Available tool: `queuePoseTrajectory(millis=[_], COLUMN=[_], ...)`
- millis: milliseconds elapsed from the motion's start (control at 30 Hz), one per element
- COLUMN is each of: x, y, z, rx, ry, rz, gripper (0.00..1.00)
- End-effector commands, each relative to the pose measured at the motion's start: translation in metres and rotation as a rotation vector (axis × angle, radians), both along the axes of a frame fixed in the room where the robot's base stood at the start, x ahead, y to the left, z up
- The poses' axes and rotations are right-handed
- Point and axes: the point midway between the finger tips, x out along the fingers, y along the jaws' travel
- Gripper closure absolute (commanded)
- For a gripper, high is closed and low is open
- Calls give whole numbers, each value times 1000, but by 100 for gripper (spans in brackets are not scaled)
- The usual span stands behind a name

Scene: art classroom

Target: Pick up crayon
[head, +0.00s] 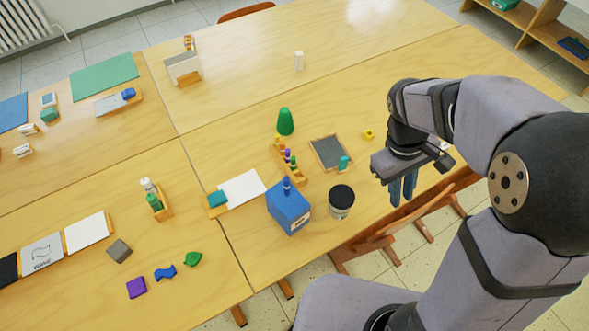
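I cannot tell for certain which item is the crayon. Several small coloured sticks (289,158), purple and green among them, stand in a wooden holder (303,181) near the middle of the near table. A short teal cylinder (344,163) is at the lower right of a dark slate (327,151). My gripper (402,198) is to the right of both, near the table's front edge, with its blue fingers pointing down. The fingers look slightly apart, with nothing seen between them. They touch none of these items.
A wooden chair (385,238) is at the front edge. The far table is mostly clear.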

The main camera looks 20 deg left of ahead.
Motion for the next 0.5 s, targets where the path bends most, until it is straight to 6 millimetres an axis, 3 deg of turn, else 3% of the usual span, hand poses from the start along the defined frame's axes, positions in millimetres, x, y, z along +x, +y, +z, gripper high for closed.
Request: queuePoseTrajectory(millis=[33, 267, 500], x=[19, 92, 141], y=[11, 64, 155], z=[-16, -45, -89], rx=[-47, -276, -520], ry=[28, 125, 184], rz=[125, 591, 951], gripper=[82, 82, 82])
